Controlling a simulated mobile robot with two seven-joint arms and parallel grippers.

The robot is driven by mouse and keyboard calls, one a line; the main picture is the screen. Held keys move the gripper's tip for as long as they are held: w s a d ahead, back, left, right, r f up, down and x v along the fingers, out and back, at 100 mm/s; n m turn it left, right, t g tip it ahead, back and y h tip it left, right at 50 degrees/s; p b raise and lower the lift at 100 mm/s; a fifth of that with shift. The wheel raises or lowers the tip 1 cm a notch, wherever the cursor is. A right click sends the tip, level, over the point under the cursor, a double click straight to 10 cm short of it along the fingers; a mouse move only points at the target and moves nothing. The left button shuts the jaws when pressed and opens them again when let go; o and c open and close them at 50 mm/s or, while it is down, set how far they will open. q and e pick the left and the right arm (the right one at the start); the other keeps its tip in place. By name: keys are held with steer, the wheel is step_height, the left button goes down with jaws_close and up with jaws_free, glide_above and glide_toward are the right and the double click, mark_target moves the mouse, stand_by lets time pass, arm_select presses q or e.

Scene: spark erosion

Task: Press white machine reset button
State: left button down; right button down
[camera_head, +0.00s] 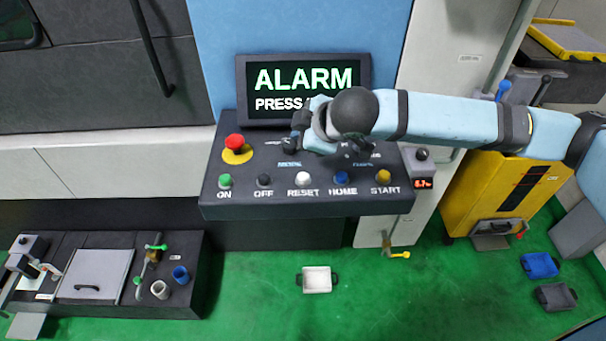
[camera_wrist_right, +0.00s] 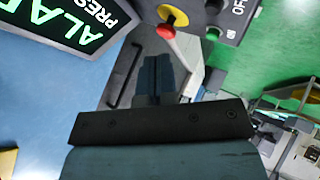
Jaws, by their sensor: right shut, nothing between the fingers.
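The white reset button (camera_head: 303,179) sits in the lower row of the dark control panel (camera_head: 290,207), above the word RESET. It is uncovered in the head view, between the black OFF button (camera_head: 264,180) and the blue HOME button (camera_head: 341,179). My right gripper (camera_head: 299,127) is over the upper part of the panel, up from the white button and apart from it in the picture. In the right wrist view its fingers (camera_wrist_right: 155,75) are together and empty. My left gripper is not in view.
The alarm screen (camera_head: 302,80) stands behind the panel, partly hidden by my right arm. A red emergency button (camera_head: 235,142) is at the panel's upper left. A green ON button (camera_head: 225,180) and yellow START button (camera_head: 384,176) end the row. The panel's front edge is clear.

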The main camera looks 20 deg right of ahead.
steer(key=b, duration=0.8)
glide_above(302, 177)
step_height(302, 177, down, 7)
steer(key=shift+f, duration=0.9)
steer(key=shift+f, duration=0.1)
stand_by(0.9)
steer(key=shift+f, duration=0.3)
steer(key=shift+f, duration=0.4)
stand_by(0.5)
steer(key=shift+r+p, duration=0.1)
steer(key=shift+p, duration=0.2)
steer(key=shift+r+p, duration=0.7)
steer(key=shift+p, duration=0.25)
